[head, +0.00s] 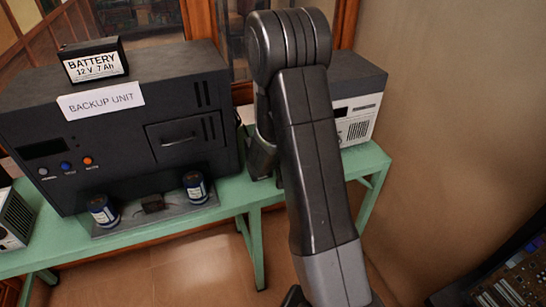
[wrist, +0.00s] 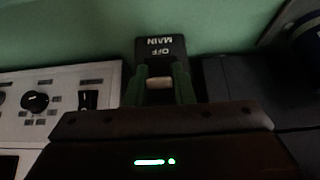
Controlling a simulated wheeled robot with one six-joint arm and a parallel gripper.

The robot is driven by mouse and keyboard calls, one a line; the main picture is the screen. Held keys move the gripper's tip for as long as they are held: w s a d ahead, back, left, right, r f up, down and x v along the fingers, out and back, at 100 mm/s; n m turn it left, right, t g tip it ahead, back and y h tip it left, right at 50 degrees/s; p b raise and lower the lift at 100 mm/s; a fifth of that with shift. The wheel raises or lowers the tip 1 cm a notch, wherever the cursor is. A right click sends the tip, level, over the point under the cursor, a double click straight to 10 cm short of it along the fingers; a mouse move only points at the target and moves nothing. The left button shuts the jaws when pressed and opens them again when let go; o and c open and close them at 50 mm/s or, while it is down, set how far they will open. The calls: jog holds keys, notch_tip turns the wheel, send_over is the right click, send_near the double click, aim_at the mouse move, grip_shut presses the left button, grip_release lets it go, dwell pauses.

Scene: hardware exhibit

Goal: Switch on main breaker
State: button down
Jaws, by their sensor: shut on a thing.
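The main breaker (wrist: 160,46) shows in the wrist view as a small dark block at the top centre, with the words MAIN and OFF upside down on it. My gripper (wrist: 159,80) has its two green fingers in front of the block. They are shut on a short pale piece, which looks like the breaker's lever (wrist: 159,83). The lower part of the lever is hidden by my gripper's body. In the head view my arm hides the breaker and my gripper.
In the wrist view a light panel (wrist: 60,100) with a black knob and a switch is at left, a dark box (wrist: 245,80) at right. In the head view the backup unit (head: 110,120) bears a battery (head: 94,60); a light-fronted box (head: 357,120) stands right on the green bench (head: 262,190).

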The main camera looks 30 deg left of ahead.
dwell(0.4)
jog(key=c, duration=1.2)
grip_release()
jog(key=shift+c, duration=0.2)
jog(key=shift+r, duration=0.1)
